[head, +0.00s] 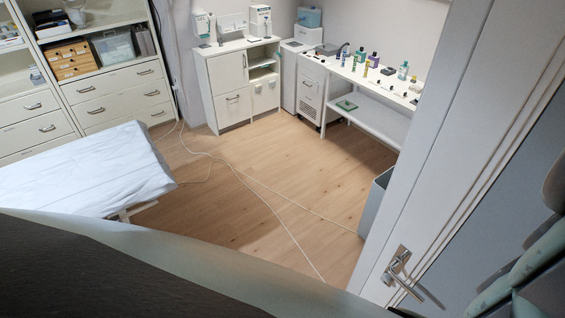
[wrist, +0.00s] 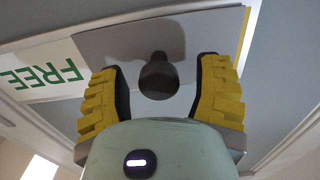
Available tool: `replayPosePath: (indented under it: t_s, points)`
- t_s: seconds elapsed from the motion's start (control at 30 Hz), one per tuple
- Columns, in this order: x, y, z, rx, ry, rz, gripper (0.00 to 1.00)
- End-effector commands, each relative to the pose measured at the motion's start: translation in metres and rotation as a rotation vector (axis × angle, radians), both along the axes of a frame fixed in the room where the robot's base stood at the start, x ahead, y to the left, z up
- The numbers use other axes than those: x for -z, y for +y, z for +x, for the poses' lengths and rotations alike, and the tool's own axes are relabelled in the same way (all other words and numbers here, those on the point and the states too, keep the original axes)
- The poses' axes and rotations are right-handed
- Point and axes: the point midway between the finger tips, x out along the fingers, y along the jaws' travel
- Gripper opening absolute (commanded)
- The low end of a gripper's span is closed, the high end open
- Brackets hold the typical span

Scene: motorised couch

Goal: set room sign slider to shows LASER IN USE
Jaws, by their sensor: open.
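In the wrist view, the room sign has a grey slider panel (wrist: 205,38) and a white part with the green word FREE (wrist: 45,75), which appears upside down. A dark round knob (wrist: 158,76) stands out from the grey panel. My gripper (wrist: 160,82) is open, with one yellow-padded finger on each side of the knob. I see gaps between the knob and both fingers. The words LASER IN USE do not show. A thin yellow strip shows at the panel's right edge. The sign is not visible in the head view.
In the head view, a white door or frame with a metal handle (head: 398,265) stands at the right. Beyond it are a couch with a white sheet (head: 85,170), drawers (head: 120,85), a white cabinet (head: 228,88) and a table with bottles (head: 385,85). Cables cross the open wooden floor.

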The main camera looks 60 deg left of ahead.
Motion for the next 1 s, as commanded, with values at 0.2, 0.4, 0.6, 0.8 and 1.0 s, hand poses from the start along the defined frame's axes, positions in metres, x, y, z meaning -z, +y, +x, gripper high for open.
replayPosePath:
  t_s: [0.2,0.4,0.6,0.8,1.0]
  points:
    - [0.0002,0.001,0.0002,-0.003,0.001,0.0,0.55]
    - [0.0002,0.0007,0.0,-0.002,0.001,0.0,0.34]
    - [0.0002,0.0004,-0.0002,-0.001,0.0,0.0,0.13]
    - [0.0003,0.0001,-0.0004,0.0,0.001,0.0,0.0]
    - [0.0005,-0.0023,-0.0002,0.001,0.001,-0.001,0.0]
